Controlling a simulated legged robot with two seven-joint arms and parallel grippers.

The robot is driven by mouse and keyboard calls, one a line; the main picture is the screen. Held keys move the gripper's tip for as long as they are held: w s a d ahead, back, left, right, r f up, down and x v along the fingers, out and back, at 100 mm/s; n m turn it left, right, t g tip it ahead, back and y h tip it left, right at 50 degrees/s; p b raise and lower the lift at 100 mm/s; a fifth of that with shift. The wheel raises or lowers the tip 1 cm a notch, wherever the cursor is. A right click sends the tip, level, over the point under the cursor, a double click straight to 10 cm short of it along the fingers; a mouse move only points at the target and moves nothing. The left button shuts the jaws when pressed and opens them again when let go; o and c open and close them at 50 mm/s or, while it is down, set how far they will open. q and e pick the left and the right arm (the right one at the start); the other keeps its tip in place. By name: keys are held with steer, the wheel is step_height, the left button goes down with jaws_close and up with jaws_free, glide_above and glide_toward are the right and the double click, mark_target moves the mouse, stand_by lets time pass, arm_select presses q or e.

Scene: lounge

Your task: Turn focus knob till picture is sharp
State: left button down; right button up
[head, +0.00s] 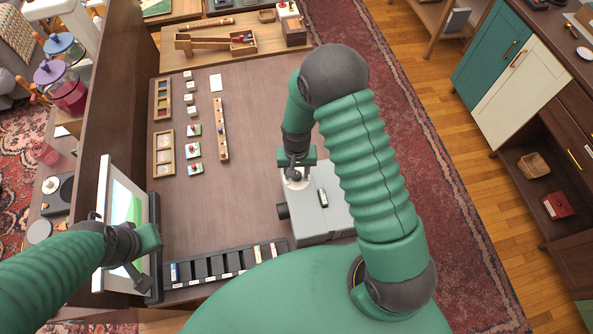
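A grey box-shaped projector (318,222) sits at the table's right front edge, its dark lens (283,211) facing left. A small pale round part, perhaps the focus knob, is on its top at the back left, mostly hidden by my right gripper (296,176). The gripper points down there; I cannot tell whether its fingers close on it. A framed screen (125,205) stands at the table's left, seen at a steep angle, with a green and pale picture; its sharpness is unclear. My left gripper (142,262) is in front of the screen's lower part, its fingers unclear.
A dark slotted rack (222,268) with a few small slides lies along the table's front edge. Small trays and blocks (194,130) lie at the back left. A wooden tray (238,42) lies beyond. The table's middle (252,185) is clear.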

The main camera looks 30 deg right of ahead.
steer(key=shift+o, duration=0.5)
step_height(320, 180, up, 17)
steer(key=b, duration=0.1)
steer(key=shift+f, duration=0.15)
steer(key=s+a+f+n+t+b, duration=0.1)
steer(key=s+n, duration=0.3)
steer(key=s, duration=0.5)
steer(key=shift+s+a+f+n+t+b, duration=0.3)
steer(key=shift+a+f+n+t+b, duration=0.15)
steer(key=shift+t+b, duration=0.35)
steer(key=shift+s+r, duration=0.15)
steer(key=shift+s, duration=0.05)
